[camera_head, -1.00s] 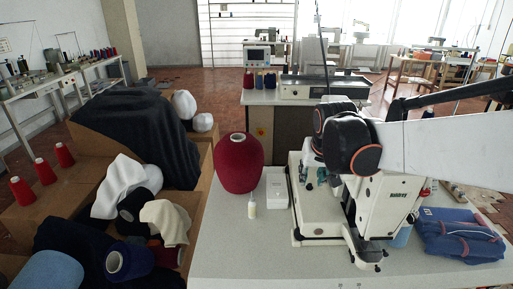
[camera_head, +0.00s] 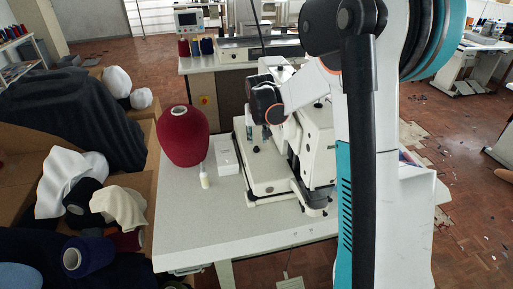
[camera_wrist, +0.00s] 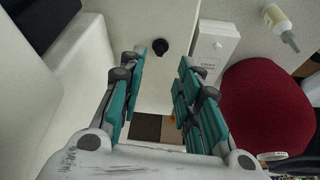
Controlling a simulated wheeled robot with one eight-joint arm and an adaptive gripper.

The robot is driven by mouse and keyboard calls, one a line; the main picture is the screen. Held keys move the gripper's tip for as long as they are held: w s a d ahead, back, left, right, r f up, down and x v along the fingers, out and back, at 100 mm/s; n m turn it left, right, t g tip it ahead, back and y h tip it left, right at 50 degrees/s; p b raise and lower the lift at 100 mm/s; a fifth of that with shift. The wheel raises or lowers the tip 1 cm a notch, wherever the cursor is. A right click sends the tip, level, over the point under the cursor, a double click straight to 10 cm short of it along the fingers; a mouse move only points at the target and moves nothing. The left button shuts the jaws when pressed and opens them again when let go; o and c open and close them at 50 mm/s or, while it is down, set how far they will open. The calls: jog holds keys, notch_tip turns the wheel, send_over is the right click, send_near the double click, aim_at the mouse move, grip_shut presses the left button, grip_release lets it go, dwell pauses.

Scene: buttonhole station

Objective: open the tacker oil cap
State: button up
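The white tacker (camera_head: 318,150) stands on the table, its right side partly hidden by my arm. In the wrist view its pale surface (camera_wrist: 174,20) bears a small round black cap (camera_wrist: 160,46), which looks like the oil cap and appears closed. My gripper (camera_wrist: 163,57) is open and empty. Its two teal-padded fingers point toward the cap, which shows between and just beyond the fingertips. The gap in depth is hard to judge. In the head view the fingers are not clear behind my dark wrist, which is above the tacker's left part.
A white box (camera_head: 225,156), a small bottle (camera_head: 204,178) and a large red yarn cone (camera_head: 183,137) stand left of the tacker. The table's front (camera_head: 215,235) is bare. Cartons with cloth and yarn lie farther left.

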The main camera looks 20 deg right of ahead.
aim_at(257, 147)
jog(key=b+x, duration=0.2)
jog(key=x, duration=0.6)
grip_shut()
